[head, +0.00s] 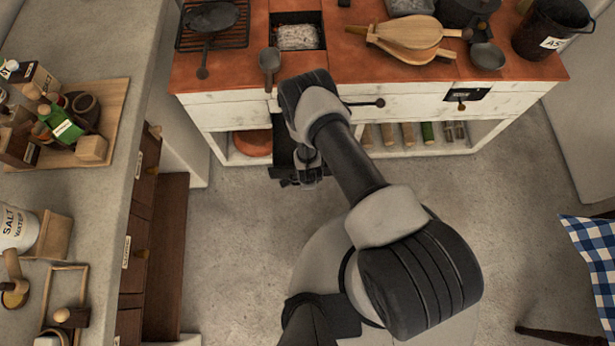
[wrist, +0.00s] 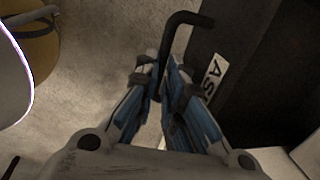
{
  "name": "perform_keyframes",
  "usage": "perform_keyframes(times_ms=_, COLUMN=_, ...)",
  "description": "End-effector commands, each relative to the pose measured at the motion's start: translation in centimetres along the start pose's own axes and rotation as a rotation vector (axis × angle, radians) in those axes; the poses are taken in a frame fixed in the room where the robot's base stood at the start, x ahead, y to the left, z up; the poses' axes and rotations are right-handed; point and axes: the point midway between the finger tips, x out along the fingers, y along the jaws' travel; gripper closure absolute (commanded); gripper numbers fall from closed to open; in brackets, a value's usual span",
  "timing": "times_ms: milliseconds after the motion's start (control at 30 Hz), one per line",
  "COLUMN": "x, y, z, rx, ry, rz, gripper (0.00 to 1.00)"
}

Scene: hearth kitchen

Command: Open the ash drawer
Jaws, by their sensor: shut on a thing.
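The ash drawer (wrist: 255,85) is a black box with a white label reading "AS" in the wrist view. Its black bent handle (wrist: 190,20) passes between my fingers. My gripper (wrist: 162,80) is shut on this handle. In the head view my gripper (head: 308,178) is low in front of the white hearth unit, beside the dark ash drawer (head: 283,155). The drawer seems to stick out from the unit's front there, but my arm hides part of it, so I cannot tell how far.
The hearth's orange top (head: 340,65) holds a grate, bellows (head: 410,35), pans and a black ash bucket (head: 550,28). A grey counter (head: 105,180) with drawers stands at the left. A checked cloth (head: 595,250) hangs at the right. The grey floor (head: 235,240) before the hearth is clear.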

Motion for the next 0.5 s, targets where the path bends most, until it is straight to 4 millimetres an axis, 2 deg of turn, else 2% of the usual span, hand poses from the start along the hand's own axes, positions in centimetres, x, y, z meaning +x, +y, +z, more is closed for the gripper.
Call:
perform_keyframes(times_ms=133, x=0.0, y=-0.08, z=0.03, rx=0.0, ry=-0.001, rz=-0.002, gripper=1.0)
perform_keyframes(times_ms=167, x=0.0, y=-0.08, z=0.03, rx=0.0, ry=-0.001, rz=-0.002, gripper=0.9)
perform_keyframes(times_ms=433, x=0.01, y=-0.05, z=0.02, rx=0.0, ry=0.0, rz=-0.001, gripper=0.72)
perform_keyframes(times_ms=500, x=0.01, y=-0.04, z=0.01, rx=0.0, ry=0.0, rz=-0.001, gripper=0.7)
